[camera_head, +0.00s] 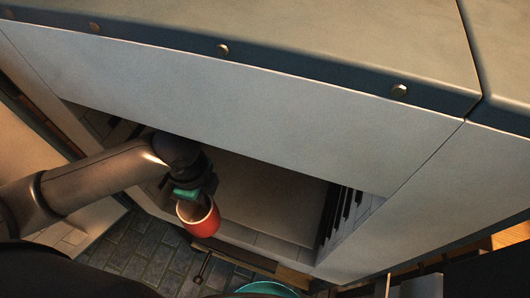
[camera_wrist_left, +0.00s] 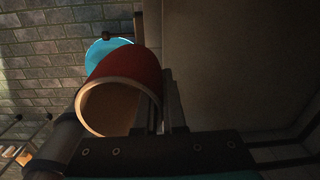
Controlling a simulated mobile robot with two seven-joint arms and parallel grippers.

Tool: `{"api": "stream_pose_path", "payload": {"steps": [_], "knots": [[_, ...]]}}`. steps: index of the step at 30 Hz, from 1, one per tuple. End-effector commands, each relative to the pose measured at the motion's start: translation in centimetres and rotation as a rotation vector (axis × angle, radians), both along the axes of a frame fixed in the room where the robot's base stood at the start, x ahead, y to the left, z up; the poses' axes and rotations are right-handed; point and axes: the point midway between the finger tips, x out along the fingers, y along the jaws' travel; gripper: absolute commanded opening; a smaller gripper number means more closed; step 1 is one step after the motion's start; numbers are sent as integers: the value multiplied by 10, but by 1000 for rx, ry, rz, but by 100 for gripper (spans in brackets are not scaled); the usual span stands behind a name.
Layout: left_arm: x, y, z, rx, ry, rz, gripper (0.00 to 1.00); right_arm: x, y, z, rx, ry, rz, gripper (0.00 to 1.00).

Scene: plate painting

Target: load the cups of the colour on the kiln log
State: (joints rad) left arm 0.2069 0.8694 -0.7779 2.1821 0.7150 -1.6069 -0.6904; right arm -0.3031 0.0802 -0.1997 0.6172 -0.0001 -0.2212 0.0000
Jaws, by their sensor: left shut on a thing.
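A red cup (camera_head: 203,222) with a pale rim and tan inside is held by my left gripper (camera_head: 197,192) in front of the kiln opening. The red cup also shows in the left wrist view (camera_wrist_left: 125,72), with its mouth towards the camera and its wall between the gripper fingers (camera_wrist_left: 158,105). The grey kiln (camera_head: 250,90) fills most of the head view. Its opening has a pale floor (camera_head: 265,200) and dark slats at the right side. No cup shows on the visible part of that floor. My right gripper and the kiln log are not in view.
A turquoise round thing (camera_head: 267,288) is partly in view at the bottom of the head view. Grey paving (camera_head: 135,245) lies below the kiln. The kiln's upper front panel overhangs the opening, and its side walls bound it.

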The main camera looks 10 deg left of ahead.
Motion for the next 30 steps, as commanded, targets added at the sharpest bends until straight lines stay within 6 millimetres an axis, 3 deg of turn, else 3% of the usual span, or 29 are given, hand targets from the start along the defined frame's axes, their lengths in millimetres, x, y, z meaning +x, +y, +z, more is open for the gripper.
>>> {"api": "stream_pose_path", "payload": {"steps": [12,21,25,30], "knots": [[-18,13,3,-3,-2,-622,0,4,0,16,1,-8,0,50],[-22,17,3,-6,-9,-839,0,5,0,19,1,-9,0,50],[-5,14,3,-6,-15,-852,0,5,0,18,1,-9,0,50],[37,7,3,-9,-16,-850,0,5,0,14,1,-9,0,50]]}}
